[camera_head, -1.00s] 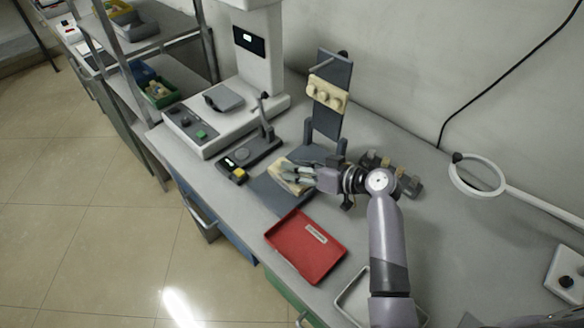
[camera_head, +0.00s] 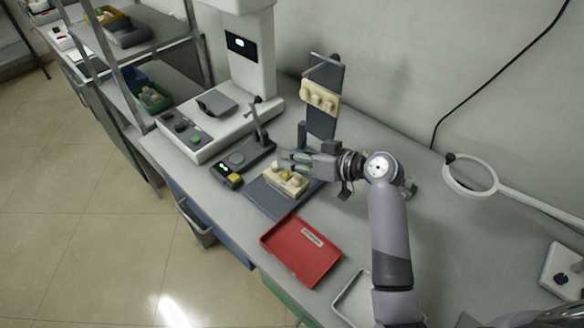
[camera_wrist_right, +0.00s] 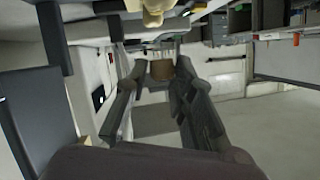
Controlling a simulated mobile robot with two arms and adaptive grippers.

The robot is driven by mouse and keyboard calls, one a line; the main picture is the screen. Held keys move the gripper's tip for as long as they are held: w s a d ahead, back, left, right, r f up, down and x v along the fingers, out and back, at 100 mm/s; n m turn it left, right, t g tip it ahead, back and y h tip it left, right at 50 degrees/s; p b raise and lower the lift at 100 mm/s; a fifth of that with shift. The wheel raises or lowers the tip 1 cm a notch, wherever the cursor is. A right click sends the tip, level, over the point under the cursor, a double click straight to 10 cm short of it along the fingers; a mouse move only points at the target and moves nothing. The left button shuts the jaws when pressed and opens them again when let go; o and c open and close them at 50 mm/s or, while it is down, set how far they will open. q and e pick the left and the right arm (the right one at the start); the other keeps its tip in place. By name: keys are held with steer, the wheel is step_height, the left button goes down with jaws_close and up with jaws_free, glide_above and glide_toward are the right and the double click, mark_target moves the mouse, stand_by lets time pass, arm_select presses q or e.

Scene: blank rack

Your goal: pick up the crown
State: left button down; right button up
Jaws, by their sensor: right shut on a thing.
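My right gripper (camera_head: 283,158) is raised a little above a cream block (camera_head: 286,182) with rounded lumps, which lies on a dark grey mat (camera_head: 262,197). In the right wrist view the gripper (camera_wrist_right: 160,72) is shut on a small tan-brown piece, the crown (camera_wrist_right: 161,69), between its fingertips. In the head view the fingers hide the crown. My left gripper is in neither view now.
A red tray (camera_head: 301,250) lies in front of the mat. A dark upright stand (camera_head: 325,110) holds another cream piece (camera_head: 319,97) behind. A small device (camera_head: 243,161) and a white machine (camera_head: 215,125) stand to the left. A ring lamp (camera_head: 470,174) is at the right.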

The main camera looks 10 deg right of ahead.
step_height(320, 180, up, 14)
steer(key=s+d+f+n, duration=0.1)
steer(key=s+d+f, duration=0.2)
steer(key=s, duration=0.5)
steer(key=s+d+f+g+y, duration=0.1)
steer(key=s+d+f, duration=0.3)
steer(key=s, duration=0.4)
steer(key=shift+f+n+g+y, duration=0.3)
steer(key=shift+f+n, duration=0.05)
steer(key=shift+n, duration=0.05)
